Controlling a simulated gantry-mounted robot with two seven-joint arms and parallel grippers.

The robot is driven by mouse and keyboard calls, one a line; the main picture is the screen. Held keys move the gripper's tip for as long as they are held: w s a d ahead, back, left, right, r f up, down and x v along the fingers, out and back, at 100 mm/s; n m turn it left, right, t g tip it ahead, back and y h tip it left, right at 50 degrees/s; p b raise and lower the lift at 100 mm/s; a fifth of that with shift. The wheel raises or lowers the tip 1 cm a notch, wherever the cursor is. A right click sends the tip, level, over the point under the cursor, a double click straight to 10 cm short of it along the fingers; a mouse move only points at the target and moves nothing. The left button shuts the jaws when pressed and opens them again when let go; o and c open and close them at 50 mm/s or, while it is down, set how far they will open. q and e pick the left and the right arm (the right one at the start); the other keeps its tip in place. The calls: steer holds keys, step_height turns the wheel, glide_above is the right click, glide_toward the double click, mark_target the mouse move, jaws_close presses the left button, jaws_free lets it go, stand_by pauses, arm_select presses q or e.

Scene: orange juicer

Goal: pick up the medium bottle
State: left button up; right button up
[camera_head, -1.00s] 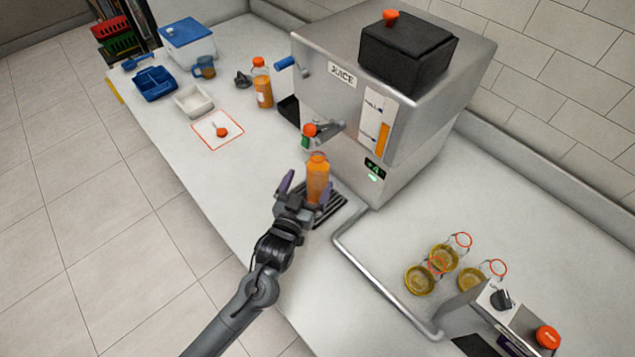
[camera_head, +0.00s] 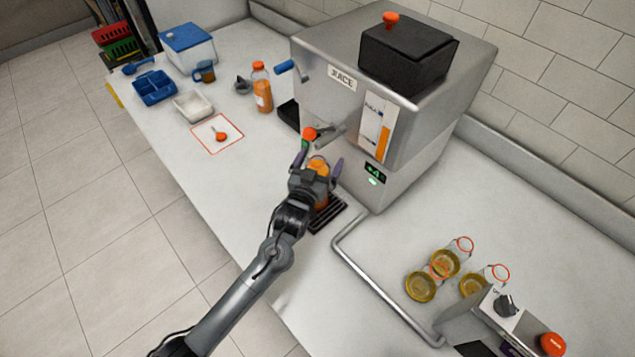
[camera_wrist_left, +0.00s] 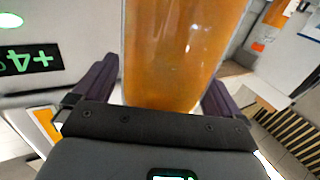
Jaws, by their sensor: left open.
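An orange-filled bottle (camera_head: 322,199) stands upright on the dark drip grate under the juicer's spout; it appears to be the medium bottle. My left gripper (camera_head: 320,163) is open, its purple fingers raised on either side of the bottle's upper part. The gripper body hides much of the bottle in the head view. In the left wrist view, the bottle (camera_wrist_left: 180,50) fills the space between the open fingers (camera_wrist_left: 160,75), with a gap visible at each side. Another orange bottle with an orange cap (camera_head: 262,88) stands farther back on the counter. My right gripper is not in view.
The steel juicer (camera_head: 340,103) stands close behind the gripper, its tap lever (camera_head: 311,134) just above. A metal rail (camera_head: 385,290) runs right of the grate (camera_head: 328,215). Glass jars (camera_head: 445,262) stand at the right. The counter's left part holds trays and a cup.

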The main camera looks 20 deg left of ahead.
arm_select(q)
jaws_close()
steer(key=shift+r, duration=0.1)
stand_by(0.5)
